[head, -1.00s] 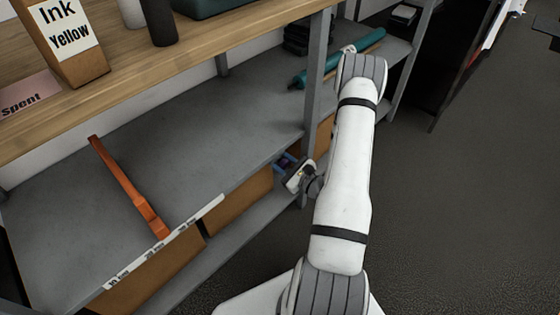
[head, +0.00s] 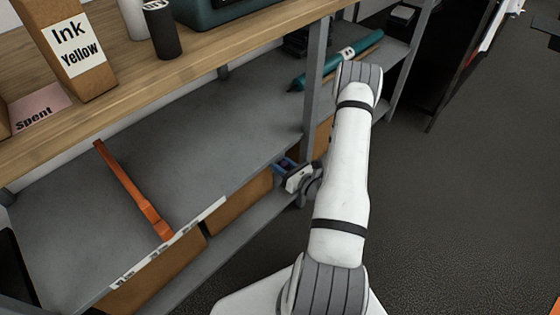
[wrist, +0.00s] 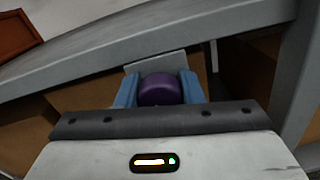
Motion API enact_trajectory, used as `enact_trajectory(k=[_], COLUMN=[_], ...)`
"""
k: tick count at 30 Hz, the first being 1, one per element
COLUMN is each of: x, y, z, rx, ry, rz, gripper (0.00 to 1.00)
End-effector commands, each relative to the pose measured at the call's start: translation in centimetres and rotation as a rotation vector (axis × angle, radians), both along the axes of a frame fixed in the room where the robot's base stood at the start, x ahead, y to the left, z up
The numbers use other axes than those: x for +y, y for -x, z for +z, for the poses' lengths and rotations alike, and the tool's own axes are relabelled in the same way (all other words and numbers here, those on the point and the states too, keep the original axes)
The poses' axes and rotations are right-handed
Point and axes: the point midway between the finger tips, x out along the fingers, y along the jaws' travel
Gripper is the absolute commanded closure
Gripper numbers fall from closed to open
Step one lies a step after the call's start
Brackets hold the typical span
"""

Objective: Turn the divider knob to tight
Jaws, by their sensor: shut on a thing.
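The divider knob (wrist: 160,90) is dark purple and round in the wrist view, set against a small grey plate (wrist: 158,63) at the shelf edge. My gripper (wrist: 158,92) is shut on the knob, with one blue finger on each side of it. In the head view my gripper (head: 286,166) is at the front edge of the grey shelf, near the upright post, and the knob is mostly hidden there. An orange divider (head: 134,190) stands on the shelf to the left, its front end at the edge. Any marking for tight is not readable.
A white label strip (head: 170,243) runs along the shelf edge. Brown boxes (head: 237,203) sit below it. A grey post (head: 314,80) stands close beside my gripper. The wooden top above holds a yellow ink box (head: 77,48). Open floor (head: 455,200) lies to the right.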

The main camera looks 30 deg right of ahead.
Motion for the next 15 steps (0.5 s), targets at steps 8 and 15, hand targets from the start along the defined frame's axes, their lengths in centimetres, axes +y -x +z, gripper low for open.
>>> enact_trajectory(k=[8, 15], x=[0.01, 0.11], y=[-0.03, -0.06], z=[0.05, 0.01], rx=[0.035, 0.043], ry=[-0.098, -0.121], rz=[0.001, 0.002], gripper=[0.89, 0.89])
